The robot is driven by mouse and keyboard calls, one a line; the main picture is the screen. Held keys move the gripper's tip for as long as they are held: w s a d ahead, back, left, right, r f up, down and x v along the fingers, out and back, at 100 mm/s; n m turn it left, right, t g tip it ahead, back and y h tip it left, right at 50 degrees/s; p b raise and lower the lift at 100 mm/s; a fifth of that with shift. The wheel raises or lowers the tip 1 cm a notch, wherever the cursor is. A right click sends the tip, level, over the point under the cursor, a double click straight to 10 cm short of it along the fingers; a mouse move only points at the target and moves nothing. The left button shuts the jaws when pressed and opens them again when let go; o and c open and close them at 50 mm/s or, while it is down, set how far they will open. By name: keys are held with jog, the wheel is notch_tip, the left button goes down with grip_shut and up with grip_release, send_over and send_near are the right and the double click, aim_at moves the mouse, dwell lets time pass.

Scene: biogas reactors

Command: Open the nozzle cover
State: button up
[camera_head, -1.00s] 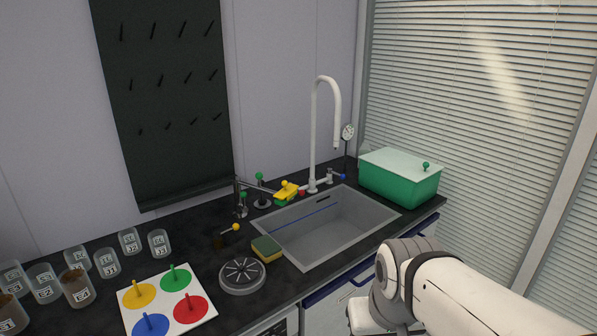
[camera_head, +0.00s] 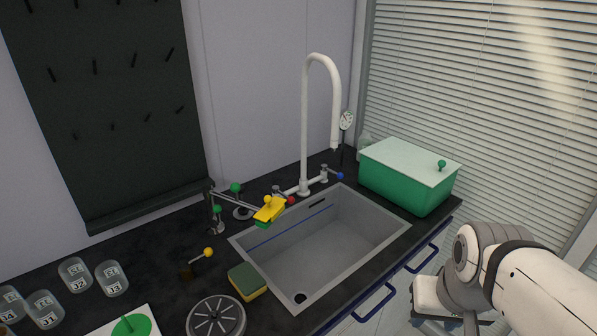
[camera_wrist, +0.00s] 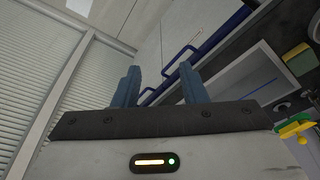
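The nozzle cover appears to be the yellow piece with a round yellow knob (camera_head: 268,208), on a green part at the end of a thin metal pipe by the sink's back left corner. It looks closed down on the green part. It also shows at the right of the wrist view as a yellow and green piece (camera_wrist: 294,129). My gripper (camera_wrist: 157,82) has its two blue fingers apart with nothing between them. It is well away from the cover, in front of the counter. In the head view my arm is at the lower right and the fingers cannot be made out.
The sink (camera_head: 390,232) has a tall white faucet (camera_head: 306,130) behind it. A green box (camera_head: 400,185) with a pale lid stands right of it. A sponge (camera_head: 247,282) and a round grey device (camera_head: 216,318) are at left. Blue drawer handles (camera_head: 375,302) stick out in front.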

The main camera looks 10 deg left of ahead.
aim_at(266, 201)
jog(key=w+a+r+n+t+y+b, duration=0.25)
jog(key=w+a+t+b, duration=0.25)
jog(key=w+a, duration=0.7)
jog(key=w+a+r+n+t+y+b, duration=0.1)
jog(key=w+a+n+t+y+b, duration=0.15)
jog(key=w+a+t+b, duration=0.7)
jog(key=s+a+f+m+h+b, duration=0.1)
jog(key=a+f+m+h, duration=0.15)
jog(key=a, duration=0.45)
jog(key=s+a+f+m+h+b, duration=0.15)
jog(key=a+h, duration=0.25)
jog(key=a, duration=0.4)
jog(key=shift+t+h, duration=0.25)
jog(key=shift+h, duration=0.1)
jog(key=w, duration=0.5)
jog(key=w+d+f+b, duration=0.1)
jog(key=w, duration=0.2)
jog(key=shift+w, duration=0.25)
